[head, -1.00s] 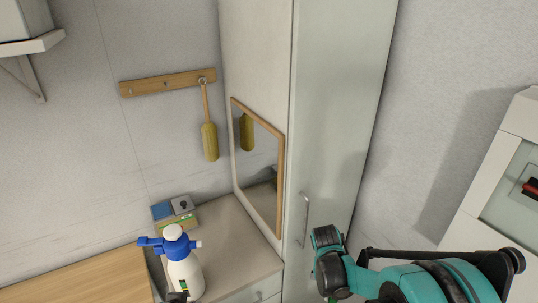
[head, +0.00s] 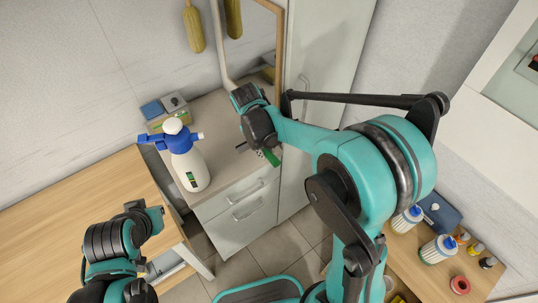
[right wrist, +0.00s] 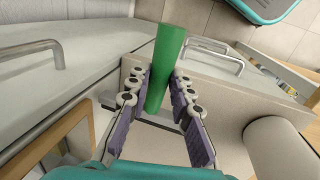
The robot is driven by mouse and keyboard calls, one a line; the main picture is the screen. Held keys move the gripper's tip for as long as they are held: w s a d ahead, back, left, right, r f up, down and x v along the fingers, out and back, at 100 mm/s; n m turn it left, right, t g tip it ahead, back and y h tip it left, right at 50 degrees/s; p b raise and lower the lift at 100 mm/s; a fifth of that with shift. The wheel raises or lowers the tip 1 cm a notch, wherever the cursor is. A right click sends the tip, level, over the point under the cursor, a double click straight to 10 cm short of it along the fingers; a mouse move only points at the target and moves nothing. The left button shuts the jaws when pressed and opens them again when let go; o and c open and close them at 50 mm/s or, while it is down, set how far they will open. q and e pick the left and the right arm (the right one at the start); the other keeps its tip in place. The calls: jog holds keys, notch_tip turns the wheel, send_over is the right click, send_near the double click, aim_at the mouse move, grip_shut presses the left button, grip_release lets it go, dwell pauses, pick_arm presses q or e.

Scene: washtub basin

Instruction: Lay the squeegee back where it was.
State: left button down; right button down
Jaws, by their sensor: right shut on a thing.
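The squeegee shows as a green handle (right wrist: 167,55) in the right wrist view. A small part of the green handle (head: 271,157) also shows in the head view, at the right edge of the cabinet top. My right gripper (right wrist: 158,92) is shut on this handle, with a finger on either side. In the head view, my right gripper (head: 256,142) is above the front right part of the cabinet top, right of the spray bottle. The rest of the squeegee is hard to make out. My left arm shows at the lower left, but its gripper cannot be made out.
A white and blue spray bottle (head: 188,160) stands on the grey cabinet top (head: 222,130). A small box with a blue sponge (head: 152,109) is behind it. A tall cabinet (head: 335,60) stands to the right. A wooden counter (head: 70,215) is at left.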

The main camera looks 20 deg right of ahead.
jog(key=shift+w+f, duration=0.15)
jog(key=shift+w, duration=0.1)
jog(key=shift+s+f+b, duration=0.1)
jog(key=shift+s+b, duration=0.3)
jog(key=shift+s, duration=0.15)
jog(key=shift+f, duration=0.3)
jog(key=shift+w+f+b, duration=0.25)
jog(key=shift+f+b, duration=0.5)
jog(key=shift+f, duration=0.15)
jog(key=shift+s+f+b, duration=0.15)
jog(key=shift+f+b, duration=0.35)
jog(key=shift+f, duration=0.05)
jog(key=shift+a+b+x, duration=0.25)
jog(key=shift+b+x, duration=0.6)
jog(key=shift+x, duration=0.25)
jog(key=shift+f, duration=0.1)
jog(key=c, duration=1.3)
grip_release()
